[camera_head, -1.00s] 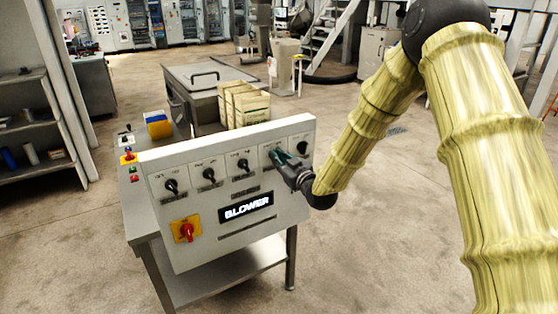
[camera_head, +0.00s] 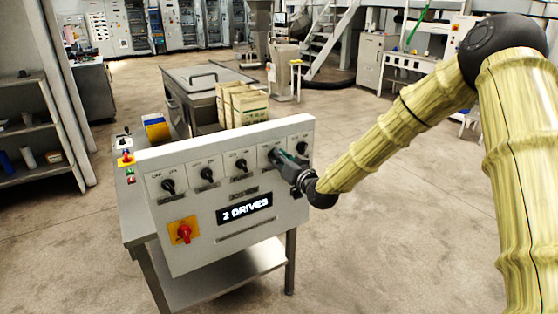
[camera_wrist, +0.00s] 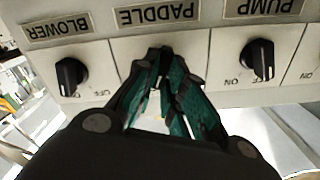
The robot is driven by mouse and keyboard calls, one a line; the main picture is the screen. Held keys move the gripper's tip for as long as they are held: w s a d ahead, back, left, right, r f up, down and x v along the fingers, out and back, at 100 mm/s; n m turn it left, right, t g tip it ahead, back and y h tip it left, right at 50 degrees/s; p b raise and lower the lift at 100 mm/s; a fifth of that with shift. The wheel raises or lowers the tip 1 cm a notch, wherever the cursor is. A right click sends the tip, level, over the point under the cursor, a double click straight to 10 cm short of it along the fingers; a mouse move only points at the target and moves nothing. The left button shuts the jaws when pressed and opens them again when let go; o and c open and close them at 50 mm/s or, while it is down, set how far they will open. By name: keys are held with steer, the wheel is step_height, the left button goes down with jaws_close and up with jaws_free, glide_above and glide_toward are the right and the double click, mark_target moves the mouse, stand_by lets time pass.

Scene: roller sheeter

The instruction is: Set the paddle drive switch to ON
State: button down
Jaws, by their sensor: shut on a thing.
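The control panel (camera_head: 225,180) is a grey sloped box with a row of black rotary knobs. In the wrist view the labels appear upside down, and the PADDLE label (camera_wrist: 156,14) sits just beyond my fingertips. My gripper (camera_wrist: 165,65) has its green-padded fingers closed around the paddle switch, whose knob they hide. In the head view my gripper (camera_head: 279,157) is against the panel at the second knob from the right. The lit display (camera_head: 244,209) reads "2 DRIVES".
In the wrist view the blower knob (camera_wrist: 71,76) and pump knob (camera_wrist: 257,60) flank my fingers closely. A red knob on a yellow plate (camera_head: 183,231) is at the panel's lower left. Cream packets (camera_head: 241,104) stand behind the panel. Floor to the right is clear.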

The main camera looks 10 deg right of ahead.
stand_by(0.4)
steer(key=c, duration=1.5)
jaws_free()
steer(key=v, duration=1.2)
